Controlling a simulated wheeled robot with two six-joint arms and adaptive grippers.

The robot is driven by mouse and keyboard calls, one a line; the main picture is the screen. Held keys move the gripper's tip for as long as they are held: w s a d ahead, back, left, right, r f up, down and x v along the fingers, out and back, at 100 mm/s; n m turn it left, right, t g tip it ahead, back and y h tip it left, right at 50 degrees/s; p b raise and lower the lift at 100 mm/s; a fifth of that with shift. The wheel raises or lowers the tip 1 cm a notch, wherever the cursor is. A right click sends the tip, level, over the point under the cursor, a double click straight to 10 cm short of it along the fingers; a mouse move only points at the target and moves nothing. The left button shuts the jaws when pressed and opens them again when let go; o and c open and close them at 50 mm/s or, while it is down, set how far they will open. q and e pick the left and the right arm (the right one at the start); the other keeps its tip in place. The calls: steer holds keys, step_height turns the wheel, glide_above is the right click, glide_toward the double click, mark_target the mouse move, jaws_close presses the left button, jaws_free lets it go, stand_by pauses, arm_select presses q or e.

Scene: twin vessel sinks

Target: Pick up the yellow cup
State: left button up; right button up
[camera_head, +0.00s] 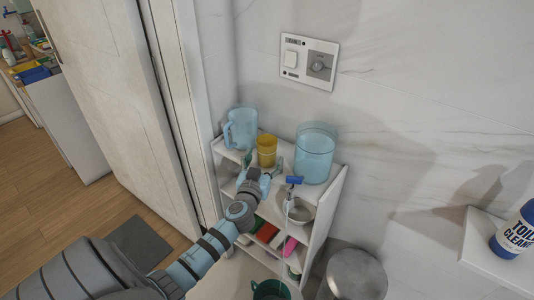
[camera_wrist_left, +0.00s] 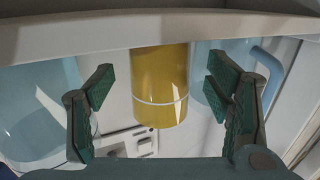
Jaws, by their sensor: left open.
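The yellow cup (camera_head: 266,150) stands upright on the top board of a small white shelf (camera_head: 324,182) in the head view. A pale blue pitcher (camera_head: 241,129) stands left of it and a pale blue jar (camera_head: 315,152) right of it. My left gripper (camera_head: 256,176) is open, just in front of the cup. In the left wrist view, the cup (camera_wrist_left: 160,84) appears between the spread fingers of the gripper (camera_wrist_left: 160,88), beyond them, with nothing held. The cup's lower front is partly hidden by the gripper in the head view. My right gripper is not in view.
A white bowl (camera_head: 300,212) and coloured items sit on lower boards. A blue-headed item (camera_head: 294,180) is at the shelf's front edge. A round metal bin (camera_head: 355,274) stands to the right. The tiled wall is close behind, a door (camera_head: 105,80) left.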

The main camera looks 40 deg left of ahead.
mark_target(265, 160)
arm_select(q)
steer(key=x, duration=0.3)
steer(key=shift+w+a, duration=0.1)
steer(key=shift+w, duration=0.1)
steer(key=c, duration=1.3)
steer(key=shift+o, duration=0.2)
